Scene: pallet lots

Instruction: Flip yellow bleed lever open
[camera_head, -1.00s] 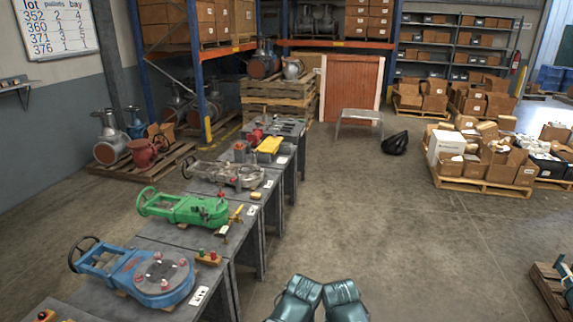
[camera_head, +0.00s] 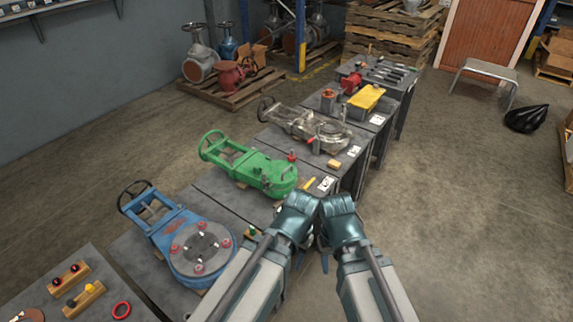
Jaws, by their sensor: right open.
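A green gate valve (camera_head: 262,172) with a round handwheel lies on a dark bench in the middle of the row. A small yellow lever (camera_head: 308,184) shows at its right end, just beyond my arms. It looks like the bleed lever, but its exact setting is too small to tell. My right gripper (camera_head: 324,246) is mostly hidden among my arm links, below and right of the lever, apart from it. It is open, and I see nothing in it. My left arm comes in beside the right one; its gripper is hidden.
A blue valve (camera_head: 185,240) lies on the nearer bench, and a grey valve (camera_head: 312,128) on the one beyond. A yellow block (camera_head: 366,98) sits farther back. Wooden holders with knobs (camera_head: 84,299) and a red ring (camera_head: 121,310) are at bottom left.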

